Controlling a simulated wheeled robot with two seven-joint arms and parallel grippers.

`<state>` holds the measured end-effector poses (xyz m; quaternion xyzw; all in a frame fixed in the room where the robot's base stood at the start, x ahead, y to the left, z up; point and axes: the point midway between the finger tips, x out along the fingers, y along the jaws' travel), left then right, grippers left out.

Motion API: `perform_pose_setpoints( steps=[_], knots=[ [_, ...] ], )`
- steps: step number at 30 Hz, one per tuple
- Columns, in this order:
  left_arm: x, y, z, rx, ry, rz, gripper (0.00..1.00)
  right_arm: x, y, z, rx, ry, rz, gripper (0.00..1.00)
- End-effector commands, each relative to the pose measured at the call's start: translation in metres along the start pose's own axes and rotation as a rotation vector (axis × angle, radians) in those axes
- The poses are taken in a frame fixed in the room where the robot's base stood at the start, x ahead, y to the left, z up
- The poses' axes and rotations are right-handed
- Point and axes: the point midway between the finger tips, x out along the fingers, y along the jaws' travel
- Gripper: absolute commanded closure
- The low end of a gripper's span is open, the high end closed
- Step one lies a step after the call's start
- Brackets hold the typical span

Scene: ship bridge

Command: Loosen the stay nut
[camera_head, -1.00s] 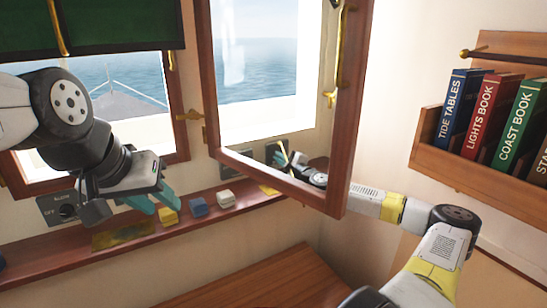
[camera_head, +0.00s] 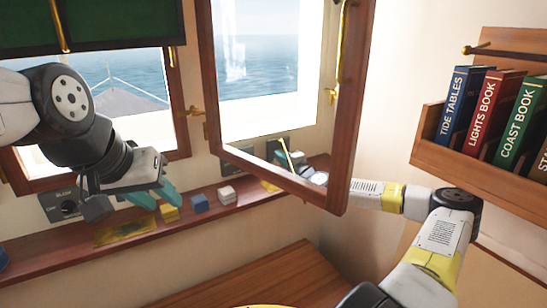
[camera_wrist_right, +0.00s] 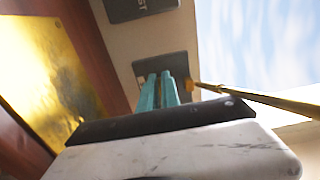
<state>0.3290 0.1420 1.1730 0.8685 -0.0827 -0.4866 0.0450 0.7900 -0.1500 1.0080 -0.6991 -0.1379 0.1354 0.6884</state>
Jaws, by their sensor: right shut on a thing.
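The open window sash (camera_head: 349,120) stands in front of my right gripper, which shows only partly behind it in the head view. A thin brass stay (camera_head: 287,155) rises there; in the right wrist view the stay (camera_wrist_right: 255,98) runs in from the right to a brass knob (camera_wrist_right: 190,85). My right gripper's teal fingers (camera_wrist_right: 166,80) are close together beside that knob, in front of a dark plate (camera_wrist_right: 178,66). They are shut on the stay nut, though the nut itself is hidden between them. My left gripper (camera_head: 158,196) is open and empty above the sill.
A bookshelf (camera_head: 480,171) hangs at right. A wooden table top (camera_head: 255,280) lies below.

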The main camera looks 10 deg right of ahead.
Motion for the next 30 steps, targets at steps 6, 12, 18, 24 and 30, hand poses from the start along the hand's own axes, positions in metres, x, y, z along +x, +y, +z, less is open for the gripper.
perform_pose_setpoints(
  steps=[6,12,18,24,30],
  knots=[
    [0.0,0.0,0.0,0.0,0.0,0.0,0.64,-0.001,0.002,0.0,0.0,0.0,0.004,1.0],
    [0.0,0.0,0.0,0.0,0.0,0.0,0.64,0.0,0.002,0.0,0.001,0.0,0.003,0.72],
    [0.0,0.0,0.0,0.0,0.0,0.0,0.64,0.0,0.001,0.0,0.001,0.0,0.002,0.72],
    [0.0,0.0,0.0,0.0,0.0,0.0,0.64,-0.012,0.001,-0.001,0.001,0.001,0.002,0.72],
    [0.0,0.0,0.0,0.0,0.0,0.0,0.64,-0.048,0.002,-0.001,0.001,0.001,0.002,0.72]
  ],
)
